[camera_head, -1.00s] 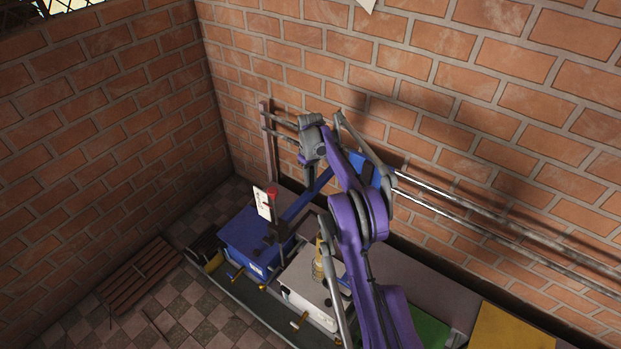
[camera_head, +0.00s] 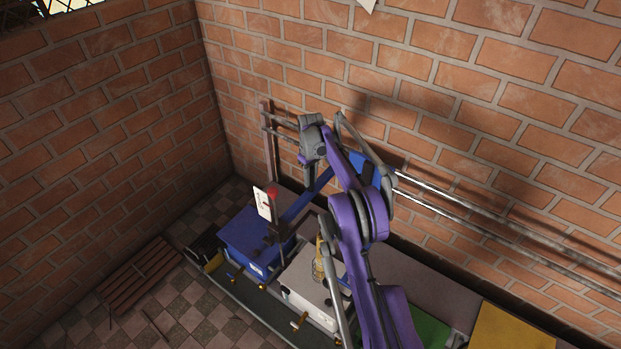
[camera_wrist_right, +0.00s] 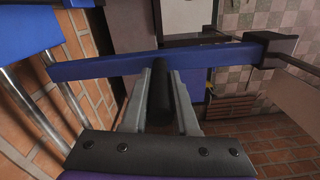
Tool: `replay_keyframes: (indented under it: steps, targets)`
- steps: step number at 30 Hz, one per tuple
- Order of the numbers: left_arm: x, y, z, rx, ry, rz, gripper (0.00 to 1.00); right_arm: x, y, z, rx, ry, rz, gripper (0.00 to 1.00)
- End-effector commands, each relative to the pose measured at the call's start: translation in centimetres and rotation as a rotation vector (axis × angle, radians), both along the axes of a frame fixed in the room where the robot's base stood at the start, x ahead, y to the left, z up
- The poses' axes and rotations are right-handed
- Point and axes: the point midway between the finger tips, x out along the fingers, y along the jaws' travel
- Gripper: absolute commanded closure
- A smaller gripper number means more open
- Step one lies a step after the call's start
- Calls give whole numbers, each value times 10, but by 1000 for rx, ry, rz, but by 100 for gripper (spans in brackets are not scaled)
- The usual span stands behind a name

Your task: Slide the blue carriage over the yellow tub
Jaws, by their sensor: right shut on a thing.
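The blue carriage (camera_head: 362,167) sits on two metal rails along the brick wall, partly hidden behind my purple right arm. Its blue bar (camera_head: 308,195) reaches out to a dark end piece (camera_head: 275,235) over the blue box. In the right wrist view the bar (camera_wrist_right: 100,68) crosses in front of my right gripper (camera_wrist_right: 160,85). That gripper is shut on a dark upright handle beside the bar. The yellow tub (camera_head: 510,328) stands at the lower right, well to the right of the carriage. My left gripper is not in view.
The rails (camera_head: 500,225) run on to the right along the wall. A blue box (camera_head: 245,235), a white box (camera_head: 305,287) and a green one (camera_head: 430,330) line the bench. A white card (camera_head: 263,204) stands by the blue box. A wooden slatted rack (camera_head: 140,272) lies on the floor.

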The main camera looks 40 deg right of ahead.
Motion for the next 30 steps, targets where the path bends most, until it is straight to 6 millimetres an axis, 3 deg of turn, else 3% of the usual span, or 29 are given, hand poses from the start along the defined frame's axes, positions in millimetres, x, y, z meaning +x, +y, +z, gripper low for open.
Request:
replay_keyframes:
  steps: [11,30]
  targets:
    - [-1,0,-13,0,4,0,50,-38,-12,-2,-1,3,-3,100]
    - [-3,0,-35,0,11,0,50,-154,-45,-1,0,2,-4,100]
